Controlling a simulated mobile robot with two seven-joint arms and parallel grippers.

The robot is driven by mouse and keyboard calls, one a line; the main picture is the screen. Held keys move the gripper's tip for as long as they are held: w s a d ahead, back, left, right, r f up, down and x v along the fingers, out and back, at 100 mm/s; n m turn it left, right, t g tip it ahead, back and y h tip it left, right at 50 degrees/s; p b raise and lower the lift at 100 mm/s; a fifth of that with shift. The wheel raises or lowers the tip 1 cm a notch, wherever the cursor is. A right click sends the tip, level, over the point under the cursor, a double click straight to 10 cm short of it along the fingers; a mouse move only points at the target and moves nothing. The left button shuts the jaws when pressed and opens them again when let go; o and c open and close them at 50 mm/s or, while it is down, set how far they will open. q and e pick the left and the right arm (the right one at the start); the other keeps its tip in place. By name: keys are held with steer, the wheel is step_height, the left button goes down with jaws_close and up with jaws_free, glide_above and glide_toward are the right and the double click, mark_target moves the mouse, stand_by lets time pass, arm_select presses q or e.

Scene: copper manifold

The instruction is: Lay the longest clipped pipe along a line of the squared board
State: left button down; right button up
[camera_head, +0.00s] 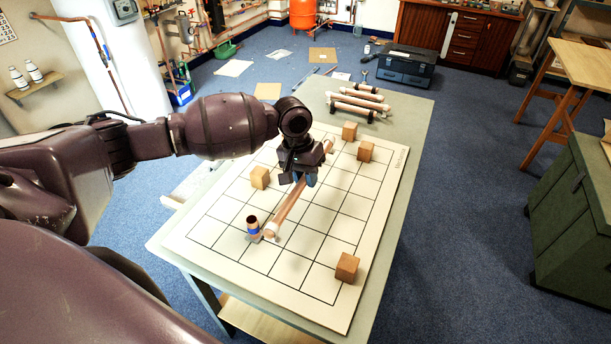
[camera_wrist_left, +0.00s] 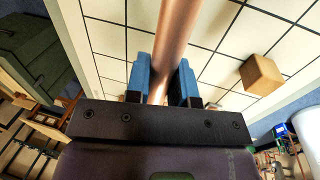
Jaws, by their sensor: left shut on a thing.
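My left gripper (camera_head: 304,178) has its blue fingers shut around a long copper pipe (camera_head: 289,208) over the squared board (camera_head: 222,268). The pipe has a pale end near the front and runs slantwise away to the right in the head view. In the left wrist view the pipe (camera_wrist_left: 177,30) passes between the two blue fingers (camera_wrist_left: 163,82). I cannot tell whether the pipe touches the board. Several shorter-looking copper pipes (camera_head: 352,105) lie at the far end of the table. My right gripper is not in view.
Wooden blocks stand on the board: one at left (camera_head: 260,178), one front right (camera_head: 347,267), two at the back (camera_head: 350,131) (camera_head: 365,151). A toolbox (camera_head: 405,66) is beyond the table.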

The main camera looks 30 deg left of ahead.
mark_target(308, 211)
arm_select(q)
step_height(308, 211, down, 2)
steer(key=shift+b, duration=0.8)
step_height(308, 211, down, 2)
steer(key=shift+f+b, duration=0.15)
steer(key=shift+b, duration=0.9)
steer(key=shift+f+b, duration=0.65)
steer(key=shift+f, duration=1.35)
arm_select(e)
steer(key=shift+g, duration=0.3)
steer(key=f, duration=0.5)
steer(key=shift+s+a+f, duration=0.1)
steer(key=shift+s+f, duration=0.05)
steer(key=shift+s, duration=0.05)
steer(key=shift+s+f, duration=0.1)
arm_select(q)
steer(key=shift+f, duration=0.35)
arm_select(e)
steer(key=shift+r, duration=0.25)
